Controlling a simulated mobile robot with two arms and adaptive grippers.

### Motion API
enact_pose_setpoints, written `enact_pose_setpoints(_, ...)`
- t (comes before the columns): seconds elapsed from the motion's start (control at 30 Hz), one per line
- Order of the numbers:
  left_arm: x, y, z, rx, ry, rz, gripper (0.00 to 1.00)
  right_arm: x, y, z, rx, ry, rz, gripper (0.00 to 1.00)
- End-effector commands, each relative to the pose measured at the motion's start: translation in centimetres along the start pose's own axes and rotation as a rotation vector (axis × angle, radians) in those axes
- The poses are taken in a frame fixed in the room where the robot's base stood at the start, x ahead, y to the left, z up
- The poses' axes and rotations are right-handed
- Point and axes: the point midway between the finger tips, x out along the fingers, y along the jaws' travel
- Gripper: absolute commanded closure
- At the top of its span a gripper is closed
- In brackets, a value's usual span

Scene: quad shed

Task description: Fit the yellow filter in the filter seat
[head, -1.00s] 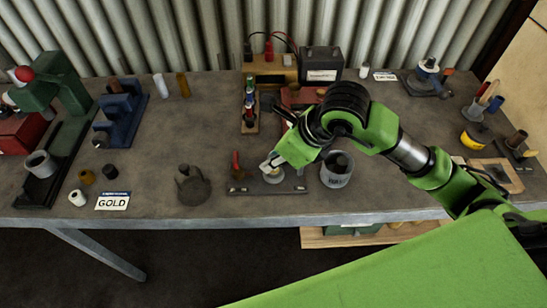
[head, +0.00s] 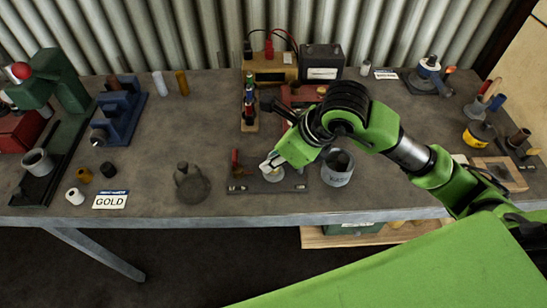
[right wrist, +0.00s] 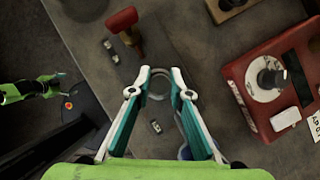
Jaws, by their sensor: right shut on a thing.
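My right gripper (head: 268,165) reaches down over a dark flat plate (head: 240,188) at the bench's front middle. In the right wrist view its fingers (right wrist: 159,78) are shut on a pale, ring-like round part (right wrist: 158,92); the fingers partly hide it. A red handle (right wrist: 123,22) stands beside it on the plate. I cannot tell for sure which thing is the yellow filter; an amber cylinder (head: 182,83) stands at the back left, and a yellow round container (head: 478,134) stands at the right. At the left of the wrist view, what looks like my left gripper (right wrist: 50,84) is small and unclear.
A grey cup (head: 337,168) stands just right of the right gripper. A dark flask-like weight (head: 191,184) stands to the left. A red box (right wrist: 262,85) with a dial lies behind.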

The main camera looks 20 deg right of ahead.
Motion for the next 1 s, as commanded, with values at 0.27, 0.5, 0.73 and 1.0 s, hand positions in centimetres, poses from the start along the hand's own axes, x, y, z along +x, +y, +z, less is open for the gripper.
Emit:
enact_pose_setpoints(0.27, 0.28, 0.01, 0.00, 0.000, 0.000, 0.000, 0.23, 0.16, 0.00, -0.12, 0.000, 0.001, 0.000, 0.94)
enact_pose_setpoints(0.5, 0.28, 0.01, -0.01, 0.000, 0.000, 0.000, 0.23, 0.17, -0.09, -0.17, 0.001, 0.003, -0.002, 0.62)
enact_pose_setpoints(0.73, 0.29, 0.01, -0.01, -0.001, 0.000, 0.000, 0.23, 0.19, -0.20, -0.22, 0.003, 0.004, -0.005, 0.49)
enact_pose_setpoints(1.0, 0.15, 0.00, -0.02, -0.001, 0.000, 0.000, 0.23, 0.00, -0.35, -0.14, 0.004, 0.005, -0.008, 0.49)
